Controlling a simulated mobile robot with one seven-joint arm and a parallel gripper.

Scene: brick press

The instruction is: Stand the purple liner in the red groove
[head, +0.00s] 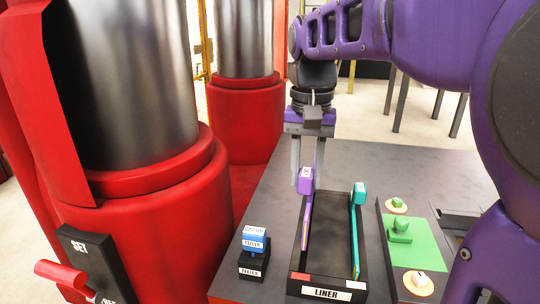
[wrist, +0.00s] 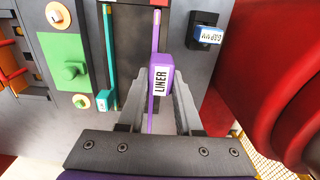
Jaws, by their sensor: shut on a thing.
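The purple liner (head: 307,215) is a thin upright strip with a labelled block, along the left side of the black tray (head: 328,292) marked LINER. My gripper (head: 306,182) is shut on its block. In the wrist view the purple liner (wrist: 160,80) sits between the two fingers of my gripper (wrist: 161,88). A red patch (head: 301,276) marks the left of the tray's front rim. The groove itself is hidden, and I cannot tell whether the liner's lower edge touches the tray. A teal liner (head: 355,235) stands along the right side.
A blue block on a black stand (head: 252,262) is left of the tray. A green plate (head: 405,250) with knobs lies to the right. Large red and metal cylinders (head: 140,190) rise at the left. Grey table top (head: 400,165) is clear behind the tray.

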